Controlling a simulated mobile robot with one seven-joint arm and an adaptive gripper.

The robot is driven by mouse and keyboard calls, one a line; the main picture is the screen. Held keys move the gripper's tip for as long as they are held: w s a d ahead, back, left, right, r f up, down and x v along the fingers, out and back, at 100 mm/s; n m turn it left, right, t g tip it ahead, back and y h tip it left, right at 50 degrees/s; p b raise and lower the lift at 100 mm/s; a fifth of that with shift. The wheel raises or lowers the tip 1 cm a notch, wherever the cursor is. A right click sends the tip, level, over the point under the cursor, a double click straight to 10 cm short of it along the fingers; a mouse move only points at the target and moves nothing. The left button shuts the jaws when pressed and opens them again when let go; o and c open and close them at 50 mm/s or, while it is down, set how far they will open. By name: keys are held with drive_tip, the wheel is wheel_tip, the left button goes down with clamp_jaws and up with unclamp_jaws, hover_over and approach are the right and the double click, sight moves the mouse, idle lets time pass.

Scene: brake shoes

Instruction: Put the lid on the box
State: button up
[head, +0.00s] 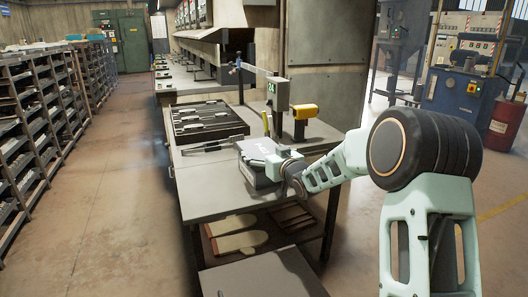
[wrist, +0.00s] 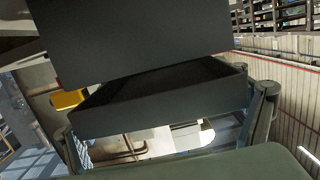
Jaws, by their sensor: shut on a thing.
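In the head view a pale flat lid (head: 258,150) with dark markings lies at or just above the top of a box (head: 257,174) near the right edge of the workbench. My gripper (head: 284,163) reaches in from the right at the lid's height. In the wrist view the fingers (wrist: 168,130) stand on either side of a dark shallow tray-like part (wrist: 150,112), which appears to be the lid in shadow. A second dark flat panel (wrist: 140,38) fills the top of that view. I cannot tell whether lid and box touch.
A dark slotted tray (head: 205,120) lies behind on the workbench (head: 205,195). A grey post and a yellow device (head: 304,112) stand behind my gripper. The bench's front left is clear. Shelving (head: 40,125) lines the left wall.

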drive_tip(key=o, duration=0.7)
drive_tip(key=v, duration=1.2)
drive_tip(key=shift+s+f, duration=0.1)
